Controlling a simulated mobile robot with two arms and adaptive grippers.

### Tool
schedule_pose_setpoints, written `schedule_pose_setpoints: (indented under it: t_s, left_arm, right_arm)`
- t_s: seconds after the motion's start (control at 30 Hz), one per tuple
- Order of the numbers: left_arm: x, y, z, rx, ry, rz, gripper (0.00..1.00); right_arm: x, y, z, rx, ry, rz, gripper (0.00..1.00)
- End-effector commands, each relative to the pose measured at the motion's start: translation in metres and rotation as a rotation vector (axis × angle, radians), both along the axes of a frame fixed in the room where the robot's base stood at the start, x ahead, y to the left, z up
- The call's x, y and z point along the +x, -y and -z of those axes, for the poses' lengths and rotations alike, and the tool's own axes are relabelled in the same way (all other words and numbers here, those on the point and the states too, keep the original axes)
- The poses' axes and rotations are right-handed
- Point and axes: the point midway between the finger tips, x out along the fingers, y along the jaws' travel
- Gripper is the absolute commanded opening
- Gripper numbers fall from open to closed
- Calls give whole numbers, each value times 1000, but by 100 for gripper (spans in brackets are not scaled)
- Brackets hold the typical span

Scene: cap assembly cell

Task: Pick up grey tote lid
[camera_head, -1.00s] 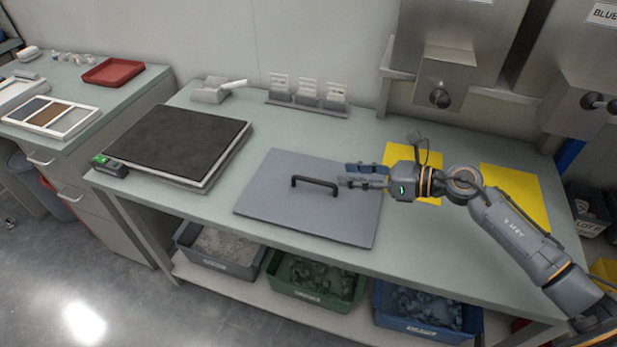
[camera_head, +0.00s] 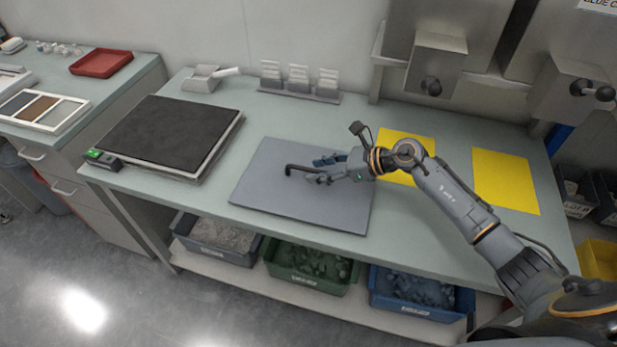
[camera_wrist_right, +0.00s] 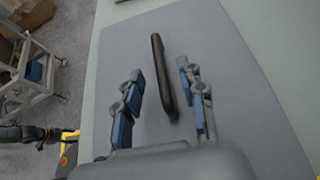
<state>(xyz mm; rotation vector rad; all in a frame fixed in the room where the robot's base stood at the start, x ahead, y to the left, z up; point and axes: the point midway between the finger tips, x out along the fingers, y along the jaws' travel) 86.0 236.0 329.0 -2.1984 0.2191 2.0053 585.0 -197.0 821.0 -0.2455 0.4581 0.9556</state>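The grey tote lid (camera_head: 270,192) lies flat on the bench and has a black bar handle (camera_head: 302,170) across its middle. It also fills much of the right wrist view (camera_wrist_right: 215,50), where the black handle (camera_wrist_right: 161,70) runs between the fingers. My right gripper (camera_head: 322,170) is over the lid at the handle's right end. Its two blue-padded fingers are open, one on each side of the handle, with a gap to it on both sides in the right wrist view (camera_wrist_right: 160,95). Part of the handle is hidden behind the fingers in the head view.
A black-topped platform (camera_head: 165,132) with a small green-lit box stands left of the lid. Two yellow mats (camera_head: 505,182) lie to the right. A small rack (camera_head: 299,85) stands at the back. Bins of parts (camera_head: 310,268) sit on the shelf below.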

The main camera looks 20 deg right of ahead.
Motion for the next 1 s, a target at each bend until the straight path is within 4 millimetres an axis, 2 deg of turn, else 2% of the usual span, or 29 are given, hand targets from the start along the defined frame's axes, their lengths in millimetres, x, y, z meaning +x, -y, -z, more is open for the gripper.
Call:
schedule_pose_setpoints:
  t_s: [0.07,0.2,0.47,0.5,0.7,1.0]
  left_arm:
    - [2,0,-8,-1,3,1,50]
    - [2,1,-8,-1,4,1,50]
    - [2,1,-8,-1,4,1,50]
    - [2,1,-8,-1,4,1,50]
    - [2,0,-8,-1,3,1,50]
    - [1,0,-8,0,1,0,50]
  right_arm:
    - [10,-12,-2,6,0,0,40]
    - [17,-23,9,3,-1,1,40]
    - [19,-25,13,0,0,0,40]
    - [19,-26,13,0,-1,0,38]
    - [19,-25,13,0,-1,0,0]
    - [19,-25,12,2,1,1,0]
